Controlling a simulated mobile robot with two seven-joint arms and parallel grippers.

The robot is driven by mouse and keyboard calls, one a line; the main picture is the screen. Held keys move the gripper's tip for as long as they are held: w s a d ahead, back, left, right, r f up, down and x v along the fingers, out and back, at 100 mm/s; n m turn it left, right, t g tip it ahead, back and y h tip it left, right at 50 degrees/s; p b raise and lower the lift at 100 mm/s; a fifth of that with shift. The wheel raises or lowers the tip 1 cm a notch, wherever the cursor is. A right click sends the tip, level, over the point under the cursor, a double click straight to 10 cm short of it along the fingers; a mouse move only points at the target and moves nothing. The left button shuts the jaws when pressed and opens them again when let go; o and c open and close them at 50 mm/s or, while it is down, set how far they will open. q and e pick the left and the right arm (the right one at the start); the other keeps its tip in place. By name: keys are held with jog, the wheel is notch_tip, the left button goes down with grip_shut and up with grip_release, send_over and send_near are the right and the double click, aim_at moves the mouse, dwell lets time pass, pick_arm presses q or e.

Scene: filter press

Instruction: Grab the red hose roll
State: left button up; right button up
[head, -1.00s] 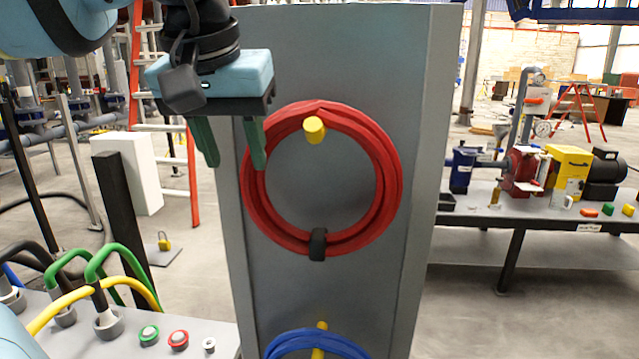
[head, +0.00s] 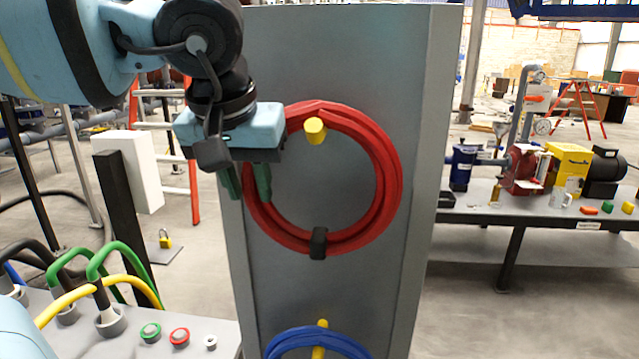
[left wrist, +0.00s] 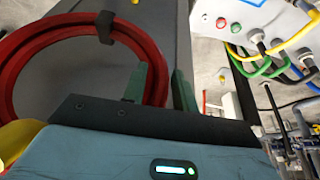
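The red hose roll (head: 385,205) hangs on a yellow peg (head: 315,130) on the grey panel, with a black strap (head: 318,243) at its bottom. My left gripper (head: 247,192) is open, its green fingers pointing down at the roll's left side and hiding part of it. In the left wrist view, the roll (left wrist: 22,48) curves so that its near side shows between the spread fingers (left wrist: 162,82). I cannot tell whether a finger touches it. My right gripper is not in view.
The grey panel (head: 290,25) stands upright. A blue hose roll (head: 318,335) hangs below on another yellow peg. A console with buttons and coloured cables (head: 190,347) is at lower left. A workbench (head: 480,215) with a pump stands at right.

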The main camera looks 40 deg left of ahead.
pick_arm(q)
grip_shut()
jog(key=shift+r, duration=0.25)
notch_tip(320, 180, up, 10)
dwell(0.5)
